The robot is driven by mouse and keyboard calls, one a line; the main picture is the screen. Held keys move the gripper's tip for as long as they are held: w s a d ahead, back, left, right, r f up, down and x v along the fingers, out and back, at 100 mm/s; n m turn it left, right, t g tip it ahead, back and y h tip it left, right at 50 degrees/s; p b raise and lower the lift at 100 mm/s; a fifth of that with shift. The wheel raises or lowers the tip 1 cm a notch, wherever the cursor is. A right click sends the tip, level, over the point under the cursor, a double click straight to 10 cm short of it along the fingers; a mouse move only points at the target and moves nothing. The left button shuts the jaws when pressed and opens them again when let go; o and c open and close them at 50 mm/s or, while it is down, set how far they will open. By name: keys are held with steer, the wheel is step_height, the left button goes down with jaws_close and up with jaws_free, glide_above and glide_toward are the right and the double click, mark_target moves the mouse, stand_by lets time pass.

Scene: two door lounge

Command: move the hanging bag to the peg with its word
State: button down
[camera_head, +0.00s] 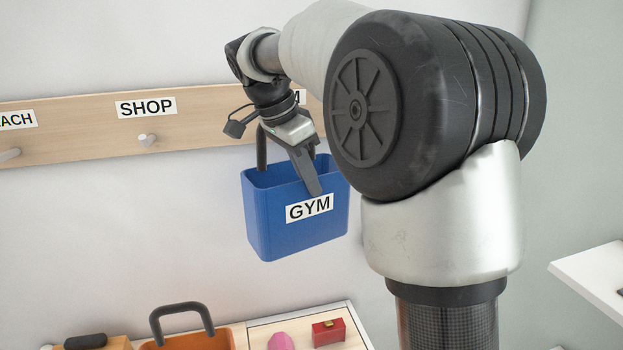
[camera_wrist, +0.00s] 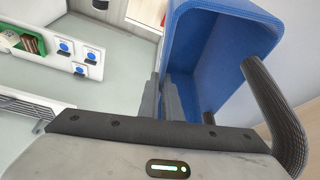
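A blue bag (camera_head: 272,218) with a white GYM label and a dark handle (camera_head: 262,152) is at the wall, just below the peg board. My gripper (camera_head: 312,182) points down at its rim, with one finger in front of the label side. In the wrist view my gripper (camera_wrist: 163,98) has its fingers close together, shut on the wall of the bag (camera_wrist: 210,60), one finger outside and one inside. The handle (camera_wrist: 272,115) arches to the right of the fingers. The SHOP peg (camera_head: 147,140) is bare. Whether the handle rests on a peg is hidden behind my gripper.
The wooden peg board (camera_head: 80,122) carries a label ending in ACH at the left and one ending in M, partly hidden by my wrist. An orange container (camera_head: 195,338), a pink object (camera_head: 281,341) and a red box (camera_head: 329,332) are below. A white shelf (camera_head: 597,280) is at right.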

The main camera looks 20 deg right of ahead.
steer(key=shift+w+f+p, duration=0.25)
steer(key=shift+w, duration=0.4)
steer(key=shift+w+f+p, duration=0.2)
steer(key=shift+w+f, duration=0.05)
steer(key=shift+w, duration=0.4)
steer(key=c, duration=1.9)
jaws_free()
